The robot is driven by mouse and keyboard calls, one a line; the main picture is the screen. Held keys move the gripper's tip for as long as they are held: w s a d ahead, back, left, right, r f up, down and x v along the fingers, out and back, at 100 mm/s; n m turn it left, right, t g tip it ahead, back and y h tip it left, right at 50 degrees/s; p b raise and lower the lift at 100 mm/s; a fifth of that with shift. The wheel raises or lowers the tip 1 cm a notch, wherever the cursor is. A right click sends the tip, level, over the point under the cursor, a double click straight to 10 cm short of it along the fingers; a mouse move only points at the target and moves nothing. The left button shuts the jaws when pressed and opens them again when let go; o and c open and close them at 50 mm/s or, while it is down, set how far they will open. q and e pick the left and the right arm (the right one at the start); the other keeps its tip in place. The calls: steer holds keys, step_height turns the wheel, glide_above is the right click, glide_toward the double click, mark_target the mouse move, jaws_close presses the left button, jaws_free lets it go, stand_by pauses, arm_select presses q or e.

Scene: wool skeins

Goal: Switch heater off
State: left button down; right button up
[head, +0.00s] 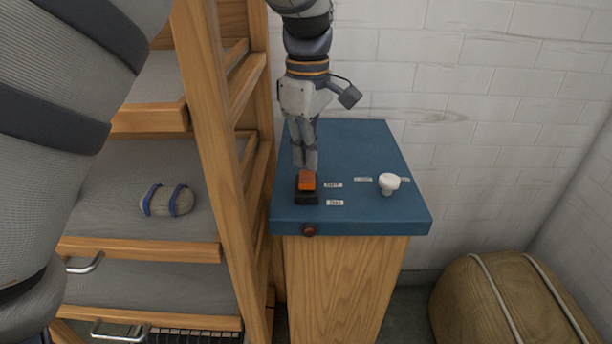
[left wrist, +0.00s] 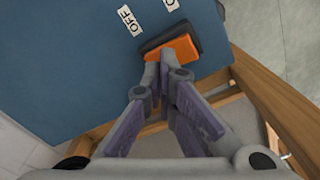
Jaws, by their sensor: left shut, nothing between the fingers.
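The heater switch is an orange rocker (head: 306,180) in a black housing (head: 306,199) on the blue top of a wooden stand. Two small labels sit to its right; the left wrist view shows one reading OFF (left wrist: 129,19). My left gripper (head: 306,168) points down with its fingers together and empty, its tips at the far edge of the rocker. In the left wrist view the fingertips (left wrist: 167,54) overlap the edge of the orange rocker (left wrist: 180,47). I cannot tell whether they press on it. My right gripper is not in view.
A white knob (head: 388,183) stands on the blue top (head: 350,144) to the right of the switch. A small red indicator (head: 309,231) is on the front edge. A wooden rack (head: 195,150) holding a grey skein (head: 168,200) stands left. A tan bale (head: 500,305) lies right.

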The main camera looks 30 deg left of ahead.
mark_target(307, 174)
arm_select(q)
steer(key=shift+r, duration=2.85)
